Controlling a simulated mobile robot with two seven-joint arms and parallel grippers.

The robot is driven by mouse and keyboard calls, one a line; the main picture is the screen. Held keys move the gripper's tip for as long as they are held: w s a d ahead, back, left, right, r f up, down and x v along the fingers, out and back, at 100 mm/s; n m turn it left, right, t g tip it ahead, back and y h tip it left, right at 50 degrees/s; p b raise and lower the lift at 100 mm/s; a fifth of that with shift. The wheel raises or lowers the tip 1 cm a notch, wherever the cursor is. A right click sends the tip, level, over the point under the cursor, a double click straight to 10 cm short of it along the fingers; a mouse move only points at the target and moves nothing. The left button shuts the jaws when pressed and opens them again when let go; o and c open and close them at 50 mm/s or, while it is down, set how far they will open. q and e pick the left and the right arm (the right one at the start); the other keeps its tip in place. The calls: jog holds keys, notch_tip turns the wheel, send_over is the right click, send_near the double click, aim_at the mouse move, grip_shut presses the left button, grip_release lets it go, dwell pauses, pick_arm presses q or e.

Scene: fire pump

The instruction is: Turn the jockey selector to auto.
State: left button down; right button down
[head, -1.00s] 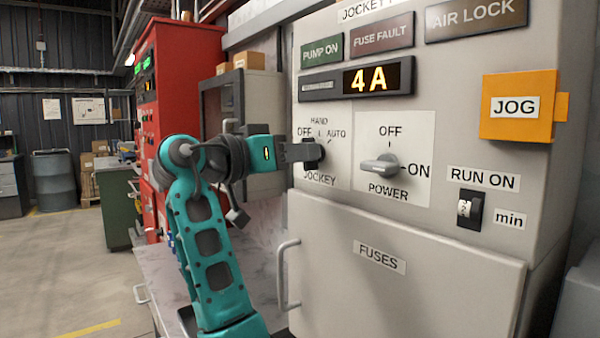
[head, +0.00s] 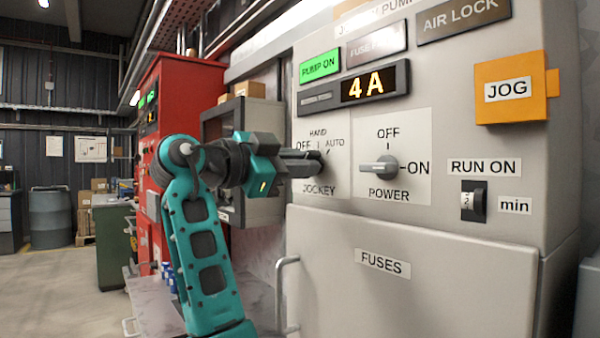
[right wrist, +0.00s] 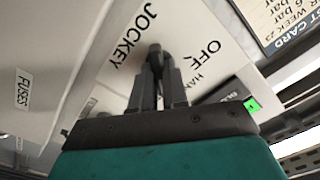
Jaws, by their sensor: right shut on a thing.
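The jockey selector (head: 324,160) is a small dark knob on the grey panel, with OFF, HAND and AUTO printed around its top and JOCKEY below. My right gripper (head: 316,163) comes in from the left and is shut on it. The fingers hide much of the knob. Its visible upper end seems to lean up and right, toward AUTO, but the exact setting is hard to tell. In the right wrist view the dark knob (right wrist: 155,54) sits between the two fingertips. My left gripper is not in view.
The PUMP ON lamp (head: 320,66) is lit green and the display (head: 374,83) reads 4A. The fuses door (head: 400,285) with its handle (head: 282,295) lies below.

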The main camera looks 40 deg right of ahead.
jog(key=shift+m+b, duration=0.3)
jog(key=shift+m, duration=0.7)
jog(key=c, duration=1.1)
grip_release()
jog(key=shift+c, duration=0.2)
jog(key=w+a, duration=0.1)
jog(key=a, duration=1.2)
jog(key=shift+w+p, duration=0.2)
jog(key=shift+p, duration=0.25)
jog(key=shift+d, duration=0.1)
